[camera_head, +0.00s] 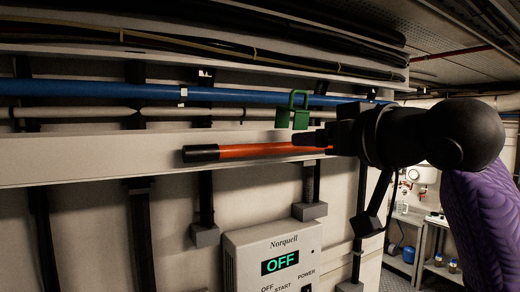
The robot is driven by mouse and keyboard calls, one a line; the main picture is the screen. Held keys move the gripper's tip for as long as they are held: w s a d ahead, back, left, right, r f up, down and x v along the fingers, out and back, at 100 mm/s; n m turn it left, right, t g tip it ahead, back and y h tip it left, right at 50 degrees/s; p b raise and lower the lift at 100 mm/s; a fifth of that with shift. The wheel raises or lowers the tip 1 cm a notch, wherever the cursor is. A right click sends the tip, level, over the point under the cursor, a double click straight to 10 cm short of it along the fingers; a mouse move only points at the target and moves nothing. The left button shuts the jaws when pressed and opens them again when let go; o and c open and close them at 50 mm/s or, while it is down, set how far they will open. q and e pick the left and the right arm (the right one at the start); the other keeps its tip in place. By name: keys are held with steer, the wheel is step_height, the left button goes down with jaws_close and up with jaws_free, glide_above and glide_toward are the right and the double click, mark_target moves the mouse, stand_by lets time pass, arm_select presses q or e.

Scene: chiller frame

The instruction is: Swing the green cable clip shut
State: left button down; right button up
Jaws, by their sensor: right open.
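The green cable clip (293,117) sits at the blue pipe, right of the picture's middle. Its square green loop stands up above the pipe, and its lower part hangs below the pipe's line. The loop looks swung up and open. My right gripper (312,141) comes in from the right with its dark fingers just below and right of the clip. It is open; whether it touches the clip cannot be told. My left gripper is not in view.
An orange rod with a black end (240,152) lies level just below the clip, its right end hidden at my right gripper. A blue pipe (100,93) and a pale pipe (80,112) run along the wall. A white Norquell box (275,240) reading OFF is below.

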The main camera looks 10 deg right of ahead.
mark_target(302, 92)
steer(key=s+r+t+p, duration=0.1)
steer(key=s+r, duration=0.3)
steer(key=r, duration=0.3)
steer(key=shift+n+y, duration=0.3)
steer(key=p+x, duration=0.1)
steer(key=x, duration=0.2)
steer(key=p+x, duration=0.2)
steer(key=x, duration=0.1)
steer(key=d+p+x, duration=0.1)
steer(key=p+x, duration=0.1)
steer(key=x, duration=0.1)
steer(key=shift+w+a, duration=0.1)
steer(key=shift+w, duration=0.25)
steer(key=shift+w+f, duration=0.1)
steer(key=shift+w, duration=0.2)
steer(key=shift+a, duration=0.1)
steer(key=shift+c, duration=0.4)
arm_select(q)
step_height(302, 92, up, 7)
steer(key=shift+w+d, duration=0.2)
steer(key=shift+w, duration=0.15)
arm_select(e)
jaws_close()
